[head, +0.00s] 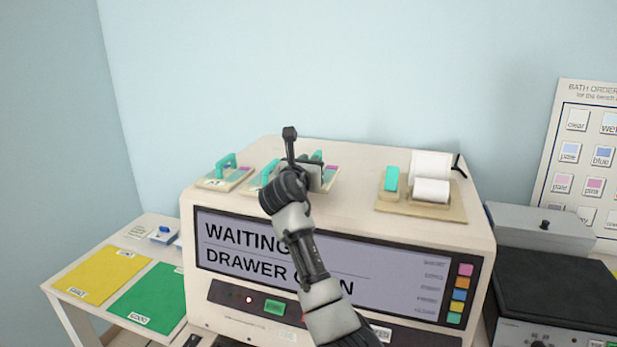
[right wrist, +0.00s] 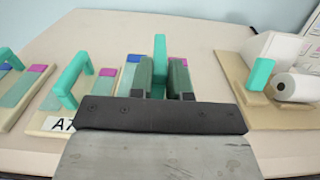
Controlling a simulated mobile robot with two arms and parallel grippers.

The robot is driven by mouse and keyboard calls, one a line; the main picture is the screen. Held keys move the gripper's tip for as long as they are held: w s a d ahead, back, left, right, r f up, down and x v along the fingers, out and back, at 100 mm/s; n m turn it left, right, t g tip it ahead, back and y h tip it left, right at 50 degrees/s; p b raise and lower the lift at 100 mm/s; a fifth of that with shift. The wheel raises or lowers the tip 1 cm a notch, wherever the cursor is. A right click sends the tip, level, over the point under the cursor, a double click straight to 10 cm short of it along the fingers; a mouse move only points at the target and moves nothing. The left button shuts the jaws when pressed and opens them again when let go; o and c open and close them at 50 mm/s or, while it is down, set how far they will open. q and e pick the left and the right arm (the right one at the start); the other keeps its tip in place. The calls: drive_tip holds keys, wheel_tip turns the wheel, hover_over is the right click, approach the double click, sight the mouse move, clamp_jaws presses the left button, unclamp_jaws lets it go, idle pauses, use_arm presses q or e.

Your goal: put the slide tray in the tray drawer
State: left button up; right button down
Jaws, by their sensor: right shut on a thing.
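Several slide trays with teal handles lie on top of the cream machine: one at the left (head: 226,178), one in the middle (right wrist: 77,85), and one at the right (head: 330,178). My right gripper (right wrist: 161,75) is shut on the upright teal handle (right wrist: 160,50) of the right-hand tray, one finger on each side. That tray is mostly hidden by my gripper; blue and pink slide ends show beside the fingers. I cannot tell whether it is off the surface. The tray drawer is not seen. My left gripper is not in view.
The machine (head: 350,222) has a screen reading "WAITING" and "DRAWER", partly covered by my right arm. A board with white rolls (head: 455,205) sits right of the trays. A side table with yellow (head: 100,274) and green (head: 150,298) mats stands left. A dark box (head: 555,290) stands right.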

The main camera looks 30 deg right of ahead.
drive_tip(key=shift+f+p, duration=0.5)
drive_tip(key=shift+f, duration=1.5)
drive_tip(key=shift+a, duration=0.1)
drive_tip(key=c, duration=1.1)
unclamp_jaws()
drive_tip(key=shift+f, duration=0.1)
